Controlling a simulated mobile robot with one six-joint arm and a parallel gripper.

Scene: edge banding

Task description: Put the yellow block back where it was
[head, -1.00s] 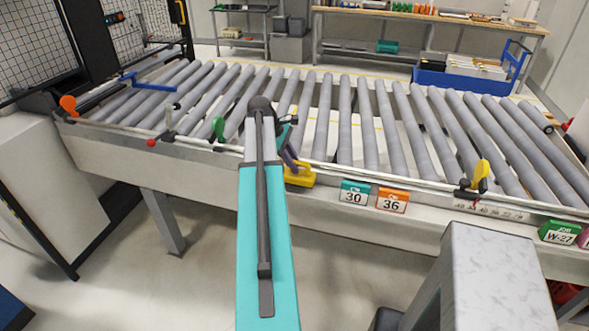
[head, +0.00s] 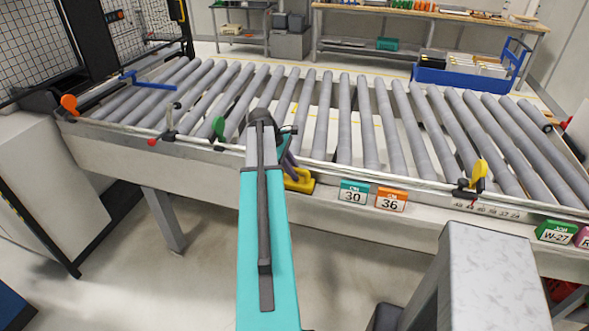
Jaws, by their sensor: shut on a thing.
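The yellow block (head: 299,183) is at the front rail of the roller conveyor, just left of the blue-green tag marked 30 (head: 354,191). My gripper (head: 291,171) is shut on the block from above. My arm covers the block's left side and much of the gripper. I cannot tell whether the block touches the rail or hangs just in front of it.
The roller conveyor (head: 344,120) runs across the view, its rollers clear. An orange tag marked 36 (head: 391,199) is on the rail to the right. A yellow-handled clamp (head: 479,175) is farther right, a green-handled one (head: 218,128) left of my arm. A grey post (head: 487,270) stands front right.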

